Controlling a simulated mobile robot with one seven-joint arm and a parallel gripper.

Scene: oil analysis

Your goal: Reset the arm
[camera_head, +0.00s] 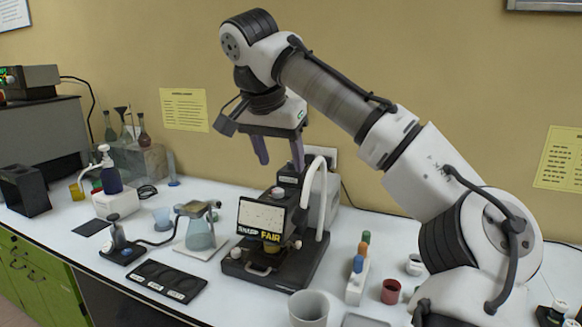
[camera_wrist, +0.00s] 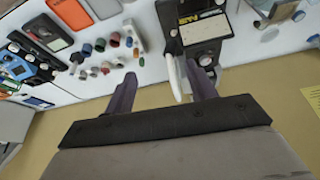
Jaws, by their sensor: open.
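My gripper (camera_head: 279,148) hangs from my raised arm, pointing down above the bench-top analyser. Its two dark purple fingers are apart with nothing between them. In the wrist view my gripper (camera_wrist: 164,88) shows the same two spread fingers. The analyser (camera_head: 262,215) stands on the white bench below, with a screen that reads "FAIR". It also shows in the wrist view (camera_wrist: 203,25), where the right finger overlaps its near side. A white curved tube on it lies between the fingers in that view, apparently below them.
The white bench (camera_head: 205,275) holds a flask on a stand (camera_head: 200,232), a black tray (camera_head: 163,280), a beaker (camera_head: 308,308), a bottle rack (camera_head: 357,280) and a red cup (camera_head: 390,291). The wall (camera_head: 150,50) is behind my arm. Open air surrounds my gripper.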

